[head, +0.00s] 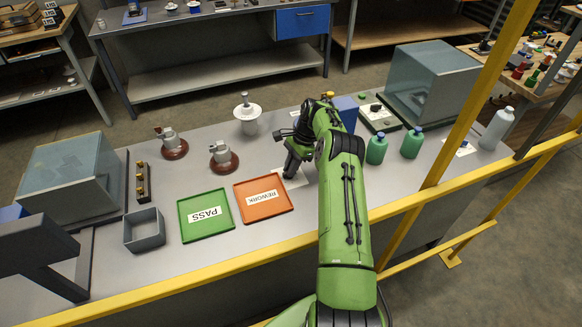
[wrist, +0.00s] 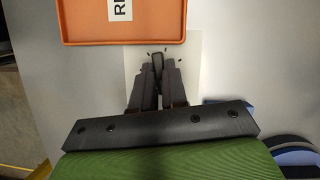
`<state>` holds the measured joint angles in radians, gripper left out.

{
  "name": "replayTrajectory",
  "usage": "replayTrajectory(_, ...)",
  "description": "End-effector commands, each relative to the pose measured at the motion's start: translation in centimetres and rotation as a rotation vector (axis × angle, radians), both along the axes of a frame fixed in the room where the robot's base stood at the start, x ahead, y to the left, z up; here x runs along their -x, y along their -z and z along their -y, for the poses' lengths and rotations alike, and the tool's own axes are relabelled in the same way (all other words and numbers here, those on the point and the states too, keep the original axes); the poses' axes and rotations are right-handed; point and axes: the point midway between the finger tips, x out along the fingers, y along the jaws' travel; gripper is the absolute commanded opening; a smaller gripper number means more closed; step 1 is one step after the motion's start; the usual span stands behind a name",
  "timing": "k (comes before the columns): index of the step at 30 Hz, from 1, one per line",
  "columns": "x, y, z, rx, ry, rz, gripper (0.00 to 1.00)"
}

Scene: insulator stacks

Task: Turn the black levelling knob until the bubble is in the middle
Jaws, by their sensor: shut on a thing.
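My gripper (head: 290,172) points down at the bench just right of the orange tray. In the wrist view its dark fingers (wrist: 157,68) are closed together on the black levelling knob (wrist: 157,56), of which only a small dark part shows between the tips. A pale plate (wrist: 136,72) with short black marks lies around the knob; its edge also shows in the head view (head: 279,171). The fingers cover most of the knob. I cannot make out the bubble in either view.
The orange REWORK tray (head: 247,213) lies close beside my gripper, with the green PASS tray (head: 188,230) to its left. Green bottles (head: 376,149) stand right of my arm. A yellow rail (head: 178,284) runs along the front. Brown-based insulators (head: 222,160) stand farther back.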

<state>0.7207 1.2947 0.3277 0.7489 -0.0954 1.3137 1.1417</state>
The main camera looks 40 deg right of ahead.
Motion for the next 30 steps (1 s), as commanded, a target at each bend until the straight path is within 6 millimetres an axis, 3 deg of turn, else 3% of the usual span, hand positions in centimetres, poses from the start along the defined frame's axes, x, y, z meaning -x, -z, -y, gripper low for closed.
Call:
replayTrajectory(5, 0.0, 0.0, 0.1, 0.002, 0.003, 0.0, 0.0)
replayTrajectory(6, 0.0, 0.0, 0.1, 0.002, 0.003, 0.0, 0.17)
replayTrajectory(10, 0.0, 0.0, 0.1, 0.001, 0.003, 0.0, 0.37)
replayTrajectory(20, 0.0, -0.5, 0.3, 0.001, 0.003, 0.001, 0.38)
replayTrajectory(27, 0.1, -5.2, 2.2, 0.003, 0.005, 0.003, 0.38)
replayTrajectory(30, 0.1, -6.3, 2.6, 0.003, 0.004, 0.002, 0.38)
